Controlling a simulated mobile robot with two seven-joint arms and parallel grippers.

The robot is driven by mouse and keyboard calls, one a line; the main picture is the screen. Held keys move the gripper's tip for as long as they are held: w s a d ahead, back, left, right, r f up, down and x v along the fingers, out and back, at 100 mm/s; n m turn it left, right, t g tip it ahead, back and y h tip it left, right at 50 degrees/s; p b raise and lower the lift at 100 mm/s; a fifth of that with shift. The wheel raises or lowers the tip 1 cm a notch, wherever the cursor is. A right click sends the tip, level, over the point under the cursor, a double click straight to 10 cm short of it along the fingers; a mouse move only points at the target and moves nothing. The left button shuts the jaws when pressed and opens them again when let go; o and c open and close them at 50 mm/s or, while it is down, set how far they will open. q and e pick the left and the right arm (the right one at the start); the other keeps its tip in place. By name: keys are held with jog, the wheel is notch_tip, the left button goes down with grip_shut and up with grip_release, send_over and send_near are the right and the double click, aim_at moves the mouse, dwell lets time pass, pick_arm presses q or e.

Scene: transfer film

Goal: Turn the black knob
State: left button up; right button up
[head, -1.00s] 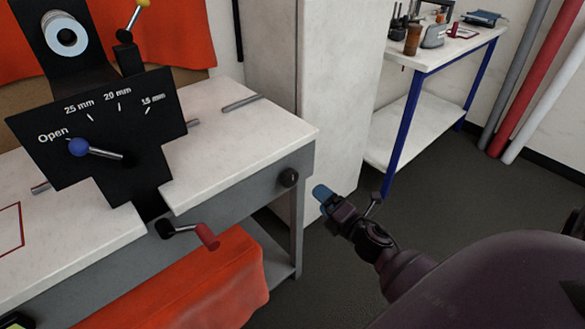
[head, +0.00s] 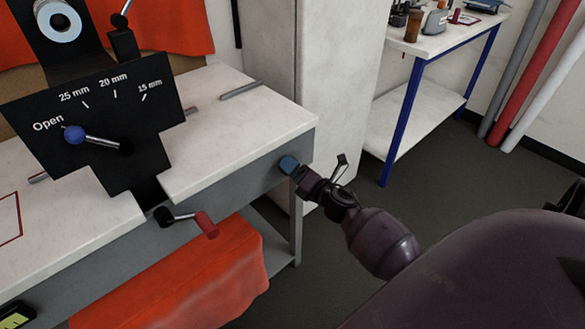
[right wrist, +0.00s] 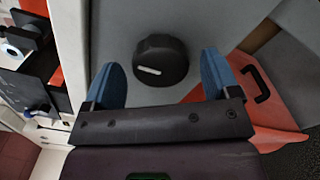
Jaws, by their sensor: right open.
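The black knob (right wrist: 161,60) sits on the grey front panel of the workbench. It is round with a ridged edge and a white pointer mark, which is nearly level in the right wrist view. My right gripper (right wrist: 164,80) is open, with one blue fingertip on each side of the knob in that view. I cannot tell whether the fingers touch it. In the head view my right gripper (head: 289,165) is at the right end of the panel and hides the knob. My left gripper is not in view.
A black dial plate (head: 95,125) with a blue-ball lever (head: 74,135) stands on the bench. A red-handled crank (head: 205,224) sticks out at the front, left of my right gripper. Open floor (head: 330,260) lies to the right.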

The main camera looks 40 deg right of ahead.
jog(key=shift+w, duration=0.5)
jog(key=c, duration=0.9)
